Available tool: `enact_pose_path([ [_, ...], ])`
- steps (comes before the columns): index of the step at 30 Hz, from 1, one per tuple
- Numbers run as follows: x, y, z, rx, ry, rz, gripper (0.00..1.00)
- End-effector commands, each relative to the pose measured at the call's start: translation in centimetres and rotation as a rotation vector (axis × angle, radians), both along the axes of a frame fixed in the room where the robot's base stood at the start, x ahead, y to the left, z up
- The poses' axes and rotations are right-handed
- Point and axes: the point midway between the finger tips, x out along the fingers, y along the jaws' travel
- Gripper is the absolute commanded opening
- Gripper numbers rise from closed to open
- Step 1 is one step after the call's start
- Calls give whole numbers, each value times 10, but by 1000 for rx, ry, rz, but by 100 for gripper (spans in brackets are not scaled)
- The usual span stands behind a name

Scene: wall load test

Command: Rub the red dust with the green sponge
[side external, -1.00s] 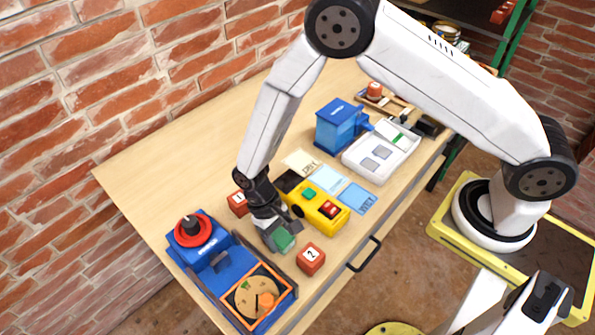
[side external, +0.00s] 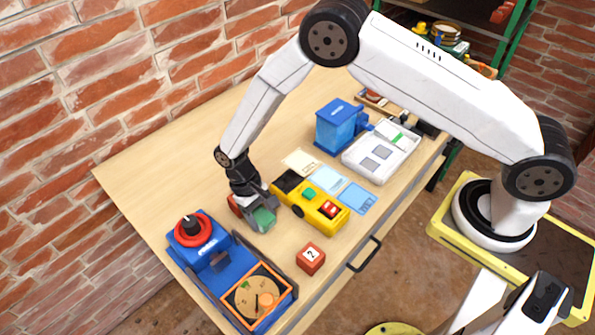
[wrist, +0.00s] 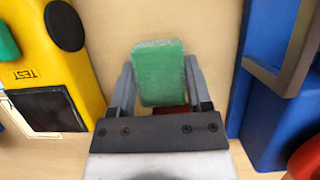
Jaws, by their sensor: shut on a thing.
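The green sponge (side external: 263,219) is held in my gripper (side external: 260,214), low over the table between the yellow tester and the blue machine. In the wrist view the sponge (wrist: 158,72) sits between both fingers of my gripper (wrist: 158,85), which is shut on it. I cannot tell whether the sponge touches the tabletop. A small red-brown patch (wrist: 172,109) shows behind the sponge in the wrist view; I cannot tell whether it is red dust or part of the red block (side external: 234,205), which my gripper partly hides in the side view. No other red dust can be made out.
The yellow tester (side external: 322,208) stands close to the right of my gripper. The blue machine (side external: 238,270) with an orange-framed tray is at the front left. A red block marked 2 (side external: 311,259) sits near the front edge. Bare tabletop (side external: 180,170) lies at the back left.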

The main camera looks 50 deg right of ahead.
Motion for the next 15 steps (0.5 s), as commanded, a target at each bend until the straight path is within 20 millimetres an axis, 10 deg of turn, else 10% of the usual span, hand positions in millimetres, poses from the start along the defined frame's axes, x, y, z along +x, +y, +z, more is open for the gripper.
enact_pose_path([
  [15,-48,1,0,-1,4,3,8],
])
